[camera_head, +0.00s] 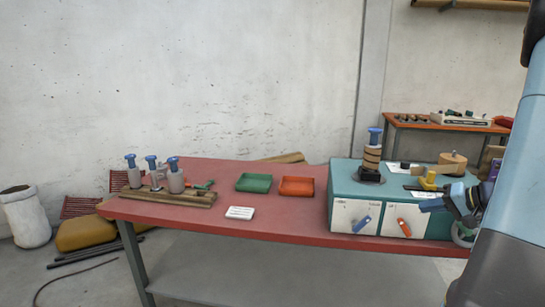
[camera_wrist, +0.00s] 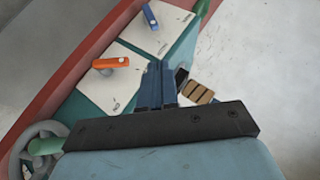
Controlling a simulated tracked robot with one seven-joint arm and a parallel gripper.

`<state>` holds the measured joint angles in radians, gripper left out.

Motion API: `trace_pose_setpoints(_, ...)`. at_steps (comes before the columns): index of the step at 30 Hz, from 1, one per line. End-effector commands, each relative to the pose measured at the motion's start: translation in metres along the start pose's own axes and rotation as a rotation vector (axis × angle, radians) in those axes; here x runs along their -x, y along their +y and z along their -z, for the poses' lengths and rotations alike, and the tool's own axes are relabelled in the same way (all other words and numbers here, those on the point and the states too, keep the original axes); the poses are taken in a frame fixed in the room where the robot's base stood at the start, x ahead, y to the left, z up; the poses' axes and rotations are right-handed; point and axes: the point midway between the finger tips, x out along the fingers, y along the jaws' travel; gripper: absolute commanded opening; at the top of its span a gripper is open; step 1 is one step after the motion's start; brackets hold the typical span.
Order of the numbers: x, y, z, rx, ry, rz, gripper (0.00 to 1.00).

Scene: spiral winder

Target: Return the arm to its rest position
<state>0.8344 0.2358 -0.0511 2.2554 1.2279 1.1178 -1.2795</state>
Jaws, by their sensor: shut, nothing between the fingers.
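My gripper (camera_head: 426,206) is at the right of the head view, in front of the teal winder (camera_head: 343,186), and its blue fingers are together. In the wrist view the fingers (camera_wrist: 158,66) are shut with nothing between them, over the winder's front. The orange lever (camera_head: 404,228) and blue lever (camera_head: 362,224) sit on white plates on that front. The wrist view also shows the orange lever (camera_wrist: 110,63) and the blue lever (camera_wrist: 150,15). My arm fills the right edge of the head view.
A wooden-banded spool with a blue top (camera_head: 373,155) stands on the winder, near a yellow piece (camera_head: 428,181). The red table (camera_head: 290,219) holds a green tray (camera_head: 254,183), an orange tray (camera_head: 297,187) and several blue-topped spools (camera_head: 175,180). A handwheel (camera_wrist: 36,136) shows at lower left in the wrist view.

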Motion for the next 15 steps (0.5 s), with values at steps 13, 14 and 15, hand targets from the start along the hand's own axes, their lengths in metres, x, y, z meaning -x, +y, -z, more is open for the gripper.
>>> trace_pose_setpoints(13, -0.012, -0.139, -0.097, 0.161, -0.321, -0.186, 0.0)
trace_pose_setpoints(14, -0.011, -0.145, -0.103, 0.174, -0.335, -0.203, 0.0)
trace_pose_setpoints(15, -0.009, -0.153, -0.112, 0.19, -0.35, -0.226, 0.0)
